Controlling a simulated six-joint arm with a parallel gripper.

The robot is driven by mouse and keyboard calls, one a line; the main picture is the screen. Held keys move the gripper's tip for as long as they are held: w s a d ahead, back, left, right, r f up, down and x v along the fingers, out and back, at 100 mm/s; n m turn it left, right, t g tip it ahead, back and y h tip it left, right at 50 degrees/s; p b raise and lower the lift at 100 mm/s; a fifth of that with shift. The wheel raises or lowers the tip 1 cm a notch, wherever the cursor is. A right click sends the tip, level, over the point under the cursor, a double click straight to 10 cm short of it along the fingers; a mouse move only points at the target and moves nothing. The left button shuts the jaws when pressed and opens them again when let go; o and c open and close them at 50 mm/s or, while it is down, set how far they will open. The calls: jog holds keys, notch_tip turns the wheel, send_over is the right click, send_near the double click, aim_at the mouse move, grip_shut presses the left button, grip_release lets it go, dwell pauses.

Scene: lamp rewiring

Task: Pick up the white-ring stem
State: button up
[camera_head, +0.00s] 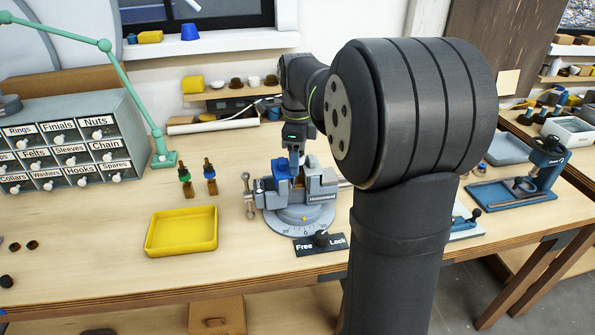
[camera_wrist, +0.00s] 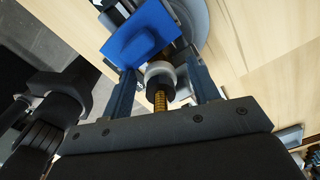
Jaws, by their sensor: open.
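The white-ring stem (camera_wrist: 160,74) shows in the wrist view, with a white ring, a dark collar and a brass threaded rod. It stands between the two fingers of my gripper (camera_wrist: 161,63), which are apart with a gap on each side of it. A blue block (camera_wrist: 138,34) is just beyond the stem and partly covers the area near the fingertips. In the head view my gripper (camera_head: 296,160) points down over the grey vise (camera_head: 319,186). The stem cannot be made out there.
A green-ring stem (camera_head: 184,174) and a blue-ring stem (camera_head: 210,174) stand left of the vise. A yellow tray (camera_head: 181,247) lies in front of them. A Free/Lock plate (camera_head: 305,245) sits before the vise. Labelled drawers (camera_head: 70,148) stand far left. The front left bench is largely clear.

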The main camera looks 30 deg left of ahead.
jog(key=shift+f, duration=0.15)
grip_shut()
